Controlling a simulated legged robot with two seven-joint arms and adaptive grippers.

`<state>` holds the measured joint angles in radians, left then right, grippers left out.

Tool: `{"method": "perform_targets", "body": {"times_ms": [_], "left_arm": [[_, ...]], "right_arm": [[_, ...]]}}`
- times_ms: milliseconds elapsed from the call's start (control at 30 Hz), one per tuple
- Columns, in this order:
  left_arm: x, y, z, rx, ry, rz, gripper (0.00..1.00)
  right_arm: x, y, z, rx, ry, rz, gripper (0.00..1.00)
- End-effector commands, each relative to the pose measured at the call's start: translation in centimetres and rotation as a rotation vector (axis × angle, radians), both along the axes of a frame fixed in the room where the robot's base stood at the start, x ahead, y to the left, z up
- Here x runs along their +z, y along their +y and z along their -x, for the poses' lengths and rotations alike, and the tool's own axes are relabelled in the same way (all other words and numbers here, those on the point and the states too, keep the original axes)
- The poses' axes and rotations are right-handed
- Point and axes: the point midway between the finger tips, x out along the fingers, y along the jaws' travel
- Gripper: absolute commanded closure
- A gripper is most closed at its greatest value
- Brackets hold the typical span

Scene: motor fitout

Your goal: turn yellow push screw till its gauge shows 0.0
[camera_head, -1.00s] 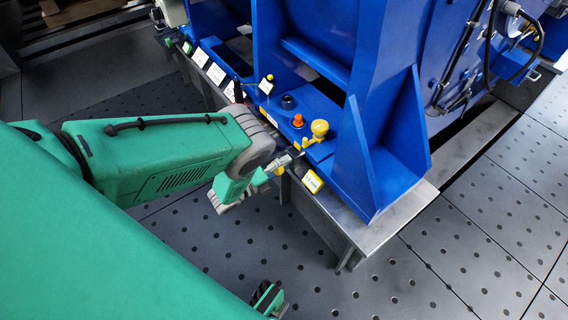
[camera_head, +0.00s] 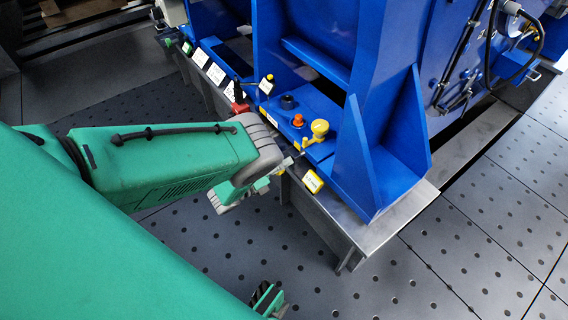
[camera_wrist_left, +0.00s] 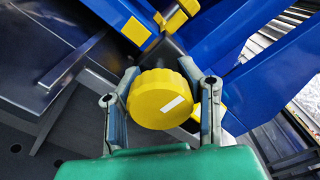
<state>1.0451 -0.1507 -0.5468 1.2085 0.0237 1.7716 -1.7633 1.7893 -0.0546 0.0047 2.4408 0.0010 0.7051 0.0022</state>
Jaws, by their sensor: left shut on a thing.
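The yellow push screw (camera_wrist_left: 160,98) shows in the left wrist view as a round ribbed knob with a white mark on its face. The fingers of my left gripper (camera_wrist_left: 162,104) stand on both sides of it and are shut on it. In the head view my left gripper (camera_head: 276,172) is at the front edge of the blue machine's base, mostly hidden behind my own wrist. A small yellow gauge box (camera_head: 313,182) with a pale face is just right of the gripper. Its reading is too small to make out.
The blue machine frame (camera_head: 375,150) rises behind the gripper. A yellow upright knob (camera_head: 320,128), an orange knob (camera_head: 298,120) and a black knob (camera_head: 288,102) stand on its base. White labels (camera_head: 216,73) line the left edge. The perforated floor (camera_head: 330,285) is clear in front.

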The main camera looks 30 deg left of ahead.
Motion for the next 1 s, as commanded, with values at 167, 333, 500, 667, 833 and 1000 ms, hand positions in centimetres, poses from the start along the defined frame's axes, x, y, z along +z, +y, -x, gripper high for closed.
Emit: {"method": "perform_targets", "body": {"times_ms": [167, 333, 500, 667, 833, 1000], "left_arm": [[-0.7, -0.2, 0.6, -0.002, 0.019, 0.002, 0.96], [-0.5, -0.1, 0.5, -0.001, 0.014, 0.002, 0.39], [-0.3, -0.1, 0.3, -0.001, 0.008, 0.002, 0.39], [-0.3, 0.2, 0.9, 0.0, 0.009, 0.0, 0.39], [-0.4, 1.3, 3.5, 0.001, 0.013, 0.001, 0.39], [-0.5, 2.2, 5.9, -0.001, 0.013, 0.002, 0.39]], "right_arm": [[0.0, 0.0, 0.0, 0.0, 0.0, 0.0, 0.6], [0.0, 0.0, 0.0, 0.0, 0.0, 0.0, 0.6], [0.0, 0.0, 0.0, 0.0, 0.0, 0.0, 0.6], [0.0, 0.0, 0.1, 0.0, -0.002, 0.0, 0.6], [0.1, 0.0, 0.1, 0.0, -0.002, 0.0, 0.6], [0.1, 0.0, 0.1, 0.0, -0.002, 0.0, 0.6]]}}
